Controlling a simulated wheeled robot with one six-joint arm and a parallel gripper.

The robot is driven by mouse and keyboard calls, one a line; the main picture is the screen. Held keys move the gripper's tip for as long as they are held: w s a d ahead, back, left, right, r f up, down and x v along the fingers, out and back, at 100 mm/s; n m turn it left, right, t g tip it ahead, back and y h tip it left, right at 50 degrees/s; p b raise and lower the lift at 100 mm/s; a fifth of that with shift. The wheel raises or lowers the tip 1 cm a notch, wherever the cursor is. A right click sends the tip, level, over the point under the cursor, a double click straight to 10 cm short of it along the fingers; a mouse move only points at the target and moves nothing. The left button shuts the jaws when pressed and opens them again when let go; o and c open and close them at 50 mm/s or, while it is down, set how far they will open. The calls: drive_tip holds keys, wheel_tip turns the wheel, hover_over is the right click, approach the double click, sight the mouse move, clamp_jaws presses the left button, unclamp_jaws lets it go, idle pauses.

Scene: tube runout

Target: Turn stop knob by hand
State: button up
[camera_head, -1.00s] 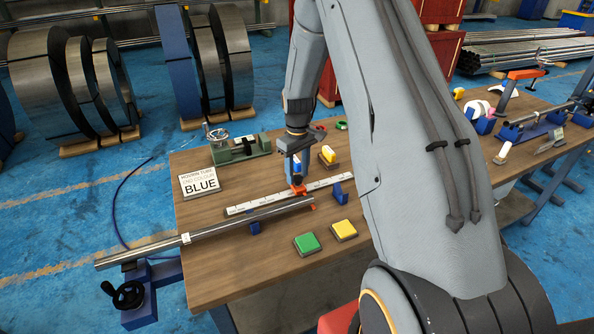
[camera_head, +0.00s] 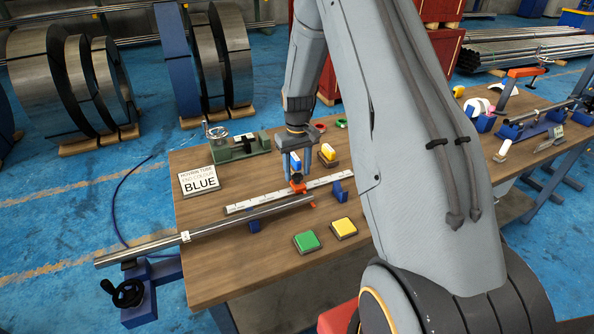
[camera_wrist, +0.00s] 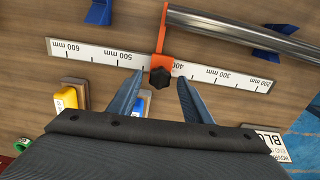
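The stop is an orange bracket (camera_wrist: 162,40) on the white millimetre scale (camera_wrist: 100,54), a little past the 400 mm mark on the 500 side. Its black star-shaped stop knob (camera_wrist: 160,78) faces the wrist camera; it also shows in the head view (camera_head: 297,178). My gripper (camera_wrist: 157,84) is open, with one blue finger on each side of the knob and visible gaps between. In the head view my gripper (camera_head: 296,174) points down just above the knob. I cannot tell whether the fingertips reach knob height.
A steel tube (camera_head: 220,222) lies on blue supports in front of the scale. Green (camera_head: 306,241) and yellow (camera_head: 343,228) buttons sit nearer the front. A green vice-like device (camera_head: 238,148) and a sign reading BLUE (camera_head: 199,181) stand to the left.

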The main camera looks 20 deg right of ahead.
drive_tip(key=shift+r, duration=0.1)
drive_tip(key=shift+r+p, duration=1.55)
drive_tip(key=shift+r, duration=1.4)
drive_tip(key=shift+w+r+b, duration=0.1)
drive_tip(key=shift+r+b, duration=0.2)
drive_tip(key=shift+r, duration=0.1)
wheel_tip(320, 180, up, 7)
drive_tip(key=b, duration=0.3)
drive_tip(key=s+a+f+b, duration=0.1)
drive_tip(key=s+a, duration=0.3)
drive_tip(key=s, duration=0.4)
drive_tip(key=s+a+f+t+b, duration=0.1)
drive_tip(key=s+a+f+b, duration=0.1)
drive_tip(key=s, duration=0.6)
drive_tip(key=s+a+f+b, duration=0.2)
drive_tip(key=s+a+b, duration=0.1)
drive_tip(key=s+a, duration=0.3)
drive_tip(key=shift+s+a, duration=0.3)
drive_tip(key=shift+s, duration=0.75)
